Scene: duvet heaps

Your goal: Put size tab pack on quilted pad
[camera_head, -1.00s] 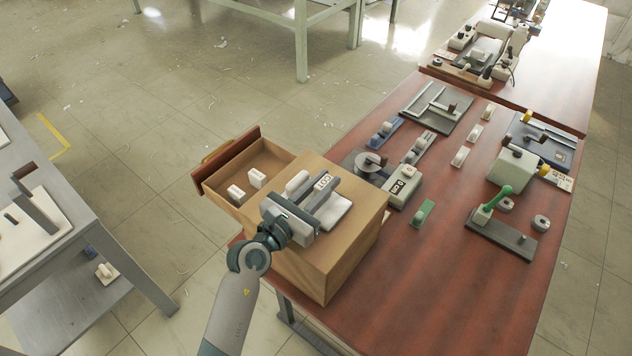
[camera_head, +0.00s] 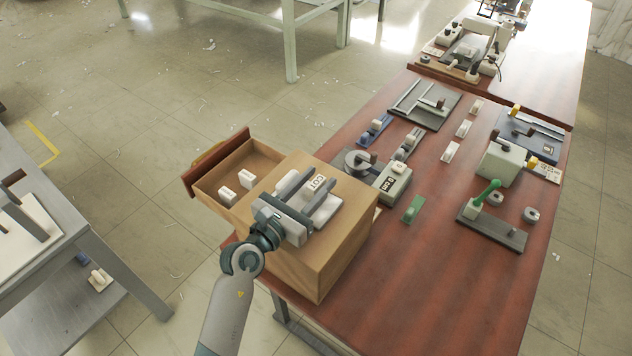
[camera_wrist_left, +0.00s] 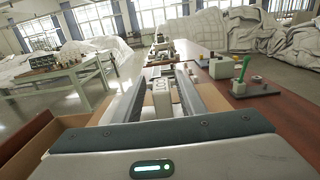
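A small white block lettered COT (camera_head: 317,182) is on top of a wooden drawer box. I cannot tell whether it or one of the two white labelled blocks (camera_head: 229,195) in the open drawer is the size tab pack. A white pad (camera_head: 334,207), possibly the quilted pad, lies flat on the box top, partly hidden by my fingers. My left gripper (camera_head: 330,193) is low over the box top, its fingers apart. In the left wrist view a pale block (camera_wrist_left: 161,92) shows between the fingers, with a gap to the right finger. My right gripper is out of view.
The wooden box (camera_head: 335,255) stands at the table's left edge, its drawer (camera_head: 205,180) pulled out left. A grey-green device (camera_head: 393,184), a green block (camera_head: 413,208) and a green-handled press (camera_head: 490,228) lie right of it. The red-brown table front (camera_head: 430,300) is clear.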

